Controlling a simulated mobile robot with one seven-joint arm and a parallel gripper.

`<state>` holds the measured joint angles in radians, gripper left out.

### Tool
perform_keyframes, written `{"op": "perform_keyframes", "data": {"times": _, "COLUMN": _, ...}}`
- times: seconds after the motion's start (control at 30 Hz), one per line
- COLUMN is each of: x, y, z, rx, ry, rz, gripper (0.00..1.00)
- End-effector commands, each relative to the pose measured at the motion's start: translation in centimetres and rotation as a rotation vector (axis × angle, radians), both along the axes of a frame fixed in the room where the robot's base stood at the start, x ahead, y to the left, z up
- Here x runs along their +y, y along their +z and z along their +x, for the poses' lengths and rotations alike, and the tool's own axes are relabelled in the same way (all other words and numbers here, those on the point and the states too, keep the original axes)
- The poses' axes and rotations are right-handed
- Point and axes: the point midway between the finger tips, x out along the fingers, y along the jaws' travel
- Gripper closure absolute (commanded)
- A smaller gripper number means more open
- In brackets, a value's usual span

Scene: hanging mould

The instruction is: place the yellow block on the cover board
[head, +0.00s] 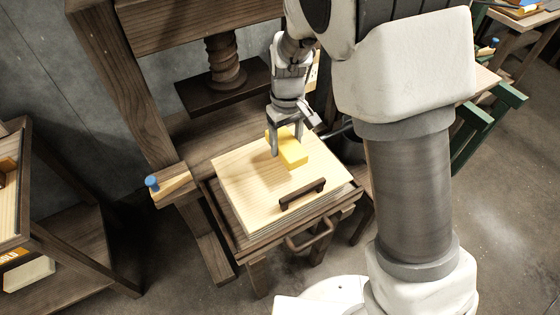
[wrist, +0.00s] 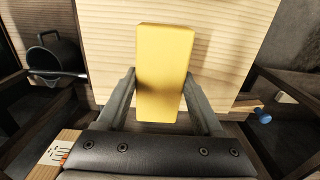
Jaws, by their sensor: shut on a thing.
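The yellow block (head: 293,152) is between the fingers of my gripper (head: 287,142) in the head view. My gripper is shut on it, one finger on each side. In the wrist view the block (wrist: 164,75) stands out long between the two fingertips (wrist: 162,92). The cover board (head: 240,180) is a pale wooden board with a dark handle (head: 302,194) near its front edge. The block is over the back middle part of the board, at or very close to its surface; I cannot tell whether it touches. The board also fills the upper middle of the wrist view (wrist: 110,45).
The board lies on a dark wooden tray (head: 226,222) with a front handle. A wooden press with a screw (head: 226,65) and plate stands behind. A blue-knobbed peg (head: 152,182) is at left. Bare board surface lies left and front of the block.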

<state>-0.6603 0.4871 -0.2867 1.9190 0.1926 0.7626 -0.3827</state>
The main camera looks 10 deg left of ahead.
Motion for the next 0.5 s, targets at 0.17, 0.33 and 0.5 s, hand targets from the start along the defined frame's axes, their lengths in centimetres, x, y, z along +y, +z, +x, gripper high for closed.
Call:
{"op": "perform_keyframes", "data": {"times": 0.17, "x": 1.2, "y": -1.1, "z": -1.5, "rx": -0.001, "ry": 0.0, "rz": 0.001, "gripper": 0.94}}
{"op": "perform_keyframes", "data": {"times": 0.33, "x": 1.2, "y": -2.5, "z": -1.7, "rx": 0.001, "ry": -0.003, "rz": -0.002, "gripper": 0.94}}
{"op": "perform_keyframes", "data": {"times": 0.5, "x": 1.2, "y": -5.0, "z": -1.7, "rx": 0.002, "ry": -0.002, "rz": -0.003, "gripper": 0.94}}
